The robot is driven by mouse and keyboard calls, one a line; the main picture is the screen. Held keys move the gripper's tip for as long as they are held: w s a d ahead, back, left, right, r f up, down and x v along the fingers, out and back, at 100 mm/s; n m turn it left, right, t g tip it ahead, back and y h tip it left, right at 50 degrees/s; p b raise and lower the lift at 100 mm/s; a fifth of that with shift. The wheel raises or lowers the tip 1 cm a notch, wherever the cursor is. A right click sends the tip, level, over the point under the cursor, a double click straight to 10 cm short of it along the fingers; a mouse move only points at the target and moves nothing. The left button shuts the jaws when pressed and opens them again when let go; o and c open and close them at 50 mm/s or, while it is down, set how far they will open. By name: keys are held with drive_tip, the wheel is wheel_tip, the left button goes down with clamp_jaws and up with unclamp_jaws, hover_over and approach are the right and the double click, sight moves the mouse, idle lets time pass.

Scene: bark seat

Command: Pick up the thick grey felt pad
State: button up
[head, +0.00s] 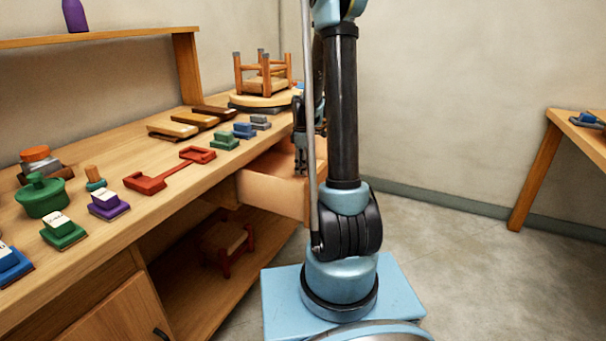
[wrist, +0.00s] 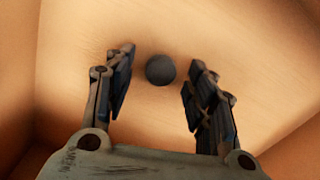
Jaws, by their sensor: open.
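A round dark grey pad (wrist: 160,70) lies on the pale wooden floor of the drawer in the wrist view. It sits between and slightly beyond the fingertips of my gripper (wrist: 156,78). The fingers are spread on either side of it, with a gap on both sides. In the head view my gripper (head: 300,150) points down over the open drawer (head: 272,188) beneath the bench. The pad is hidden there by the drawer front and my arm.
The drawer walls rise close around my gripper. The bench top (head: 125,226) beside it holds a red clamp-shaped tool (head: 150,184), several coloured blocks, a green pot (head: 43,197) and an upturned small stool (head: 262,75). A second table (head: 580,135) stands at the right.

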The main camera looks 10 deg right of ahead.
drive_tip(key=shift+f, duration=0.3)
drive_tip(key=c, duration=0.8)
drive_tip(key=shift+o, duration=0.2)
